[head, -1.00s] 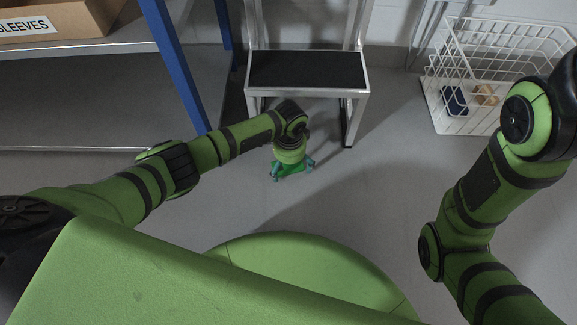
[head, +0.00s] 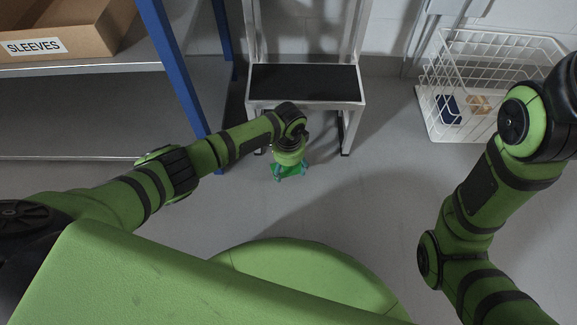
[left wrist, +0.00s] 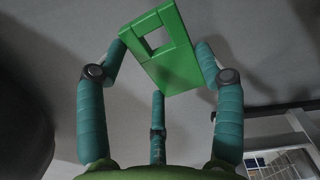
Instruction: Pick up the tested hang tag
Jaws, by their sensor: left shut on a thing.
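The hang tag is a flat green piece with a square hole near one end. It shows large in the left wrist view (left wrist: 172,70) and small in the head view (head: 291,169). My left gripper (head: 289,173) is low over the floor in front of the step stool. In the left wrist view its teal fingers (left wrist: 161,52) are shut on the tag, one at each side, with a third finger below. The hand hides part of the tag in the head view. My right arm is at the right, but its gripper is out of view.
A step stool (head: 304,83) with a black tread stands just behind the left gripper. A blue-post shelf (head: 80,67) with a SLEEVES box (head: 88,22) is at left. A white wire basket (head: 430,112) holding small items is at right. The floor between is clear.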

